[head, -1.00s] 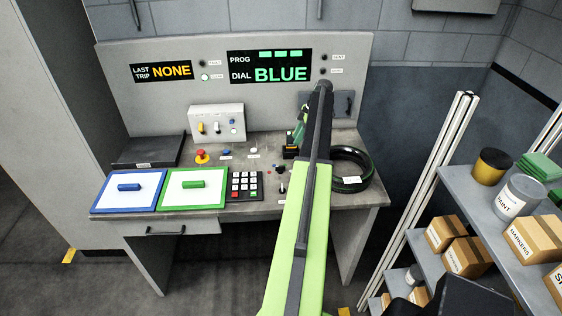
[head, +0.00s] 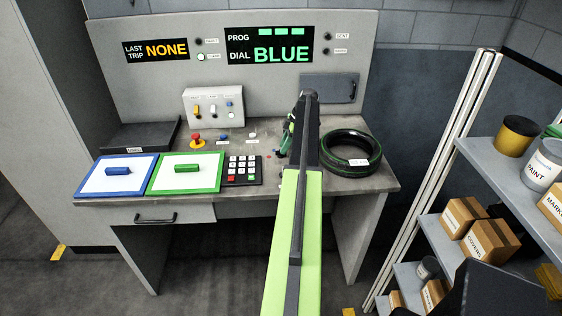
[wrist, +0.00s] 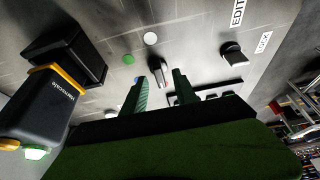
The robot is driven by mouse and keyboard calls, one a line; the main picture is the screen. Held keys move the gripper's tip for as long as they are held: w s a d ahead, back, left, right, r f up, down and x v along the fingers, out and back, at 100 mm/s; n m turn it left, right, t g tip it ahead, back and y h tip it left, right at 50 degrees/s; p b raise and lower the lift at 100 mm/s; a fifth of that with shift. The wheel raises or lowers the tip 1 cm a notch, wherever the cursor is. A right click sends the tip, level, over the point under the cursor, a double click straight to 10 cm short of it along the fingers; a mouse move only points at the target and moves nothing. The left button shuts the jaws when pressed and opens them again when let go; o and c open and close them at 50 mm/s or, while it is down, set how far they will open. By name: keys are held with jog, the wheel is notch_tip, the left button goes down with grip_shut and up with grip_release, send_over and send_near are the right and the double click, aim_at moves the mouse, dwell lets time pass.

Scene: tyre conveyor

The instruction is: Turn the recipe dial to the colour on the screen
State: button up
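The screen (head: 270,46) reads DIAL BLUE, with PROG and green bars above. My gripper (head: 281,151) is low over the right part of the desk in the head view; my arm hides the controls there. In the wrist view my gripper (wrist: 160,84) has two green fingers standing apart. A small silver and black control (wrist: 160,72) shows in the gap between them; contact cannot be told. A black knob (wrist: 233,52) sits to the right beside a partly readable label. I cannot tell for sure which of these is the recipe dial.
A black device with a yellow band (wrist: 55,85) stands left of the fingers. A white button (wrist: 150,38) and a green button (wrist: 128,59) are near them. A tyre (head: 350,152) lies right of my arm; a keypad (head: 242,169) is left. A shelf (head: 510,180) stands at right.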

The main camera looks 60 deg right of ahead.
jog(key=shift+b+x, duration=0.45)
jog(key=shift+x, duration=0.7)
jog(key=shift+r, duration=0.1)
jog(key=shift+c, duration=0.2)
